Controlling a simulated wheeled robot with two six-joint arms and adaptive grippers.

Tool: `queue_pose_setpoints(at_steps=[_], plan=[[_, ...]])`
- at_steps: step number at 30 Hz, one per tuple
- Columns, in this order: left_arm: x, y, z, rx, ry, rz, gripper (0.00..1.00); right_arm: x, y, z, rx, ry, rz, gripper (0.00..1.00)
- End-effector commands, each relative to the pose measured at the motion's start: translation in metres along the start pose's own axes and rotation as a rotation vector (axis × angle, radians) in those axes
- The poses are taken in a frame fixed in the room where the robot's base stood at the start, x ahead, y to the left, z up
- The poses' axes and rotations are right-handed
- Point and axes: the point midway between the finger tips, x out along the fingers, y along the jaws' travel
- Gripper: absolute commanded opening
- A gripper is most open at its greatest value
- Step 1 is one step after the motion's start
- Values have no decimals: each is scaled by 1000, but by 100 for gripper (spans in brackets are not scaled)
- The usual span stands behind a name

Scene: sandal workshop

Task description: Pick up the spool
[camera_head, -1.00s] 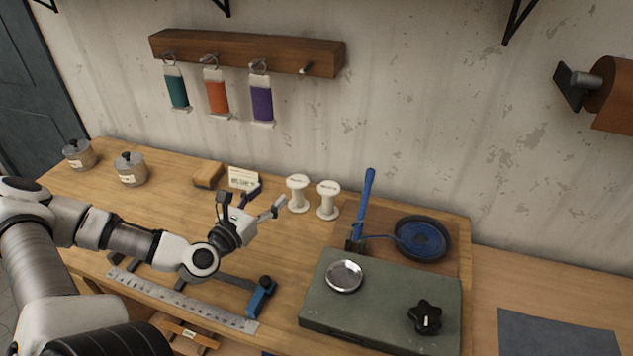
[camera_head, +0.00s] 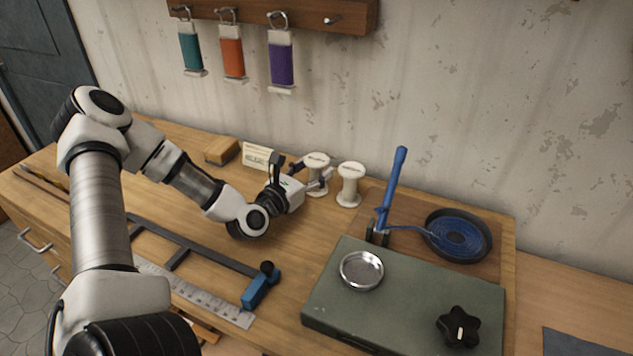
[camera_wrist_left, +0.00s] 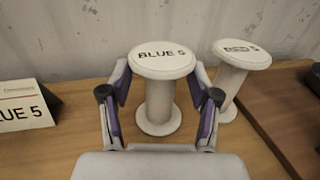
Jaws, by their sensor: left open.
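Two white empty-looking spools stand upright at the back of the wooden bench. The left spool (camera_head: 318,159) has a top that reads "BLUE 5" in the left wrist view (camera_wrist_left: 160,62). The other spool (camera_head: 350,184) stands just to its right; its label in the left wrist view (camera_wrist_left: 243,52) is hard to read. My left gripper (camera_head: 312,176) is open, its purple-padded fingers on either side of the BLUE 5 spool, as the left wrist view (camera_wrist_left: 160,95) also shows. I cannot tell whether they touch it. My right gripper is out of view.
A label card (camera_head: 258,155) ending in "UE 5" stands left of the spools, beside a wooden block (camera_head: 222,150). To the right are a blue-handled tool (camera_head: 394,190), a blue coil in a dark dish (camera_head: 459,236) and a green box (camera_head: 400,305) with a metal dish.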

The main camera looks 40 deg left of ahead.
Motion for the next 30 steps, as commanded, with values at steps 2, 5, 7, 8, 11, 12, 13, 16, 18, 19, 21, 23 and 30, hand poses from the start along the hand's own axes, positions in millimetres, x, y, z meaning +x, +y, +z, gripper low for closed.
queue_pose_setpoints(at_steps=[2, 5, 7, 8, 11, 12, 13, 16, 18, 19, 21, 23, 30], plan=[[8, -1, -2, 4, 2, -2, 62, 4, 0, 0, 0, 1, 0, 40], [11, -1, 0, -1, 0, -1, 62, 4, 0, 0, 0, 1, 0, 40], [11, 0, 1, -2, -1, 0, 62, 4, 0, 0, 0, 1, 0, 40], [11, 0, 1, -2, -1, 0, 62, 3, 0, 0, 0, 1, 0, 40], [11, 0, 1, -2, -1, 0, 51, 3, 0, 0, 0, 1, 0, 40], [11, 0, 1, -2, 0, 0, 37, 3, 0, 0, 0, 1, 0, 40], [11, 0, 1, -2, 0, 0, 26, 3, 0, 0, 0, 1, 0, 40], [11, 0, 1, -2, 0, 0, 0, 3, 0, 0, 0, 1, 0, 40], [11, 0, 0, -2, 0, 0, 0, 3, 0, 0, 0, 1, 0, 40], [11, 0, 0, -2, 0, 0, 0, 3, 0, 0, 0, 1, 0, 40], [11, 0, 0, -2, 0, 0, 0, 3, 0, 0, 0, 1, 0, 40], [11, 0, 0, -2, 0, 0, 0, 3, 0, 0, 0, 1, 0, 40], [11, 0, 11, -3, -3, 2, 0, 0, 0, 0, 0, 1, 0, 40]])
